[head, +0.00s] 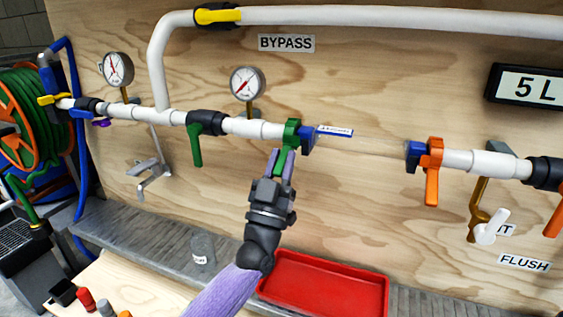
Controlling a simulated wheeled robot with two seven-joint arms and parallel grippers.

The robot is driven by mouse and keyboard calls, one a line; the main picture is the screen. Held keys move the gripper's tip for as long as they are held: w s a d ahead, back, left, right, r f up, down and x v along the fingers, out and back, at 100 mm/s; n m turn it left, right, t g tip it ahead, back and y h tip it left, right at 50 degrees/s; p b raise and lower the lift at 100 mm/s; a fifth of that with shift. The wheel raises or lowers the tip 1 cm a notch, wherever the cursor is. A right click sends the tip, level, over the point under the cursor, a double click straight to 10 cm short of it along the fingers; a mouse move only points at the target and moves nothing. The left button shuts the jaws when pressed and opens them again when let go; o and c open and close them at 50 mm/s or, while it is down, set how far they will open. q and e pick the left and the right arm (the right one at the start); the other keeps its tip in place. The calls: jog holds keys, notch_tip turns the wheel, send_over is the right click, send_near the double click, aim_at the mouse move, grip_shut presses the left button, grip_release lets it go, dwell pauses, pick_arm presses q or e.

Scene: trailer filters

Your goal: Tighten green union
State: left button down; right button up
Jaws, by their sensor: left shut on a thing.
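The green union (292,133) sits at the right end of the left white pipe run, with a green handle hanging down from it. A blue piece (308,138) adjoins it on the right. My left gripper (283,163) reaches up from below and is shut on the green union's handle. The fingers hide part of the handle. An orange union (434,155) with a handle pointing down and a blue end piece (414,155) is on the right pipe run. Between the two blue pieces is a gap with no white pipe. My right gripper is not in view.
A green-handled valve (195,145) is on the pipe left of the union. Two gauges (118,68) (247,83) stand above the pipe. A red tray (325,285) lies below, and a clear cup (203,249) stands on the grey ledge. A bypass pipe (380,17) runs above.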

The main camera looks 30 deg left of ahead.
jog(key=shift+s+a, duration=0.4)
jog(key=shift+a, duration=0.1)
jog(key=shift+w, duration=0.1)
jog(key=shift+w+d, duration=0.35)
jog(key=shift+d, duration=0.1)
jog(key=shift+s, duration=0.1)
